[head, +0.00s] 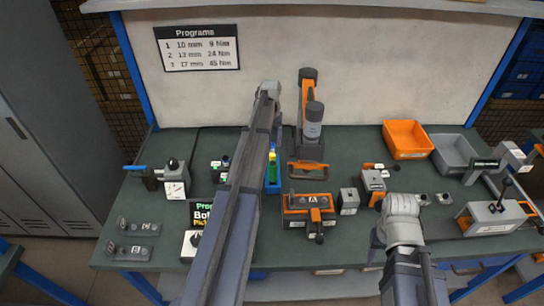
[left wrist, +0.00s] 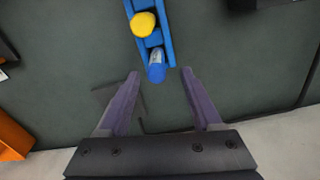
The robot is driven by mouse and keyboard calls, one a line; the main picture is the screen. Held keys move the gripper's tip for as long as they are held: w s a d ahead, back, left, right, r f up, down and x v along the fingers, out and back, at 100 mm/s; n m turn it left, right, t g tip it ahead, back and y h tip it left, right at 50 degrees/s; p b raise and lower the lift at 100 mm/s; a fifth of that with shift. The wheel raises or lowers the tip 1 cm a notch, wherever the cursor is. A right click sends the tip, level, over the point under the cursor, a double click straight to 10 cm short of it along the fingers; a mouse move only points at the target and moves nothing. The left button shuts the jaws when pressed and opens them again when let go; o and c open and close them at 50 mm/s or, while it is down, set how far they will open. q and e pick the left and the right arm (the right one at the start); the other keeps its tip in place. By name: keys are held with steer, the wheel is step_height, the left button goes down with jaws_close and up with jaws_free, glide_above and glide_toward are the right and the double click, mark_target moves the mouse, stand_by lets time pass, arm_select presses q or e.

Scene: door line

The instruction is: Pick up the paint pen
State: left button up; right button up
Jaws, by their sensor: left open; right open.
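A narrow blue rack (head: 272,186) stands upright-sided on the bench near the middle, partly behind my left arm. Pen-like items with yellow (head: 272,156) and green (head: 272,172) parts are in it. In the left wrist view the rack (left wrist: 168,45) is at the top, with a round yellow end (left wrist: 143,24) and a blue end (left wrist: 157,73). I cannot tell which item is the paint pen. My left gripper (left wrist: 160,74) is open and empty, its fingertips on either side of the blue end in the picture. My right gripper (head: 377,240) is open over the bench's front right.
An orange-and-grey tool (head: 312,122) stands right of the rack. An orange-topped block (head: 308,203) is in front of it. Orange (head: 407,138) and grey (head: 454,152) bins are at the back right. A wall panel (head: 330,50) closes the back.

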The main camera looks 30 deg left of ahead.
mark_target(272, 149)
arm_select(q)
steer(key=f+b, duration=0.5)
steer(key=shift+w+d+f, duration=0.1)
steer(key=shift+w+d, duration=0.05)
steer(key=shift+d, duration=0.05)
steer(key=shift+c, duration=0.3)
jaws_close()
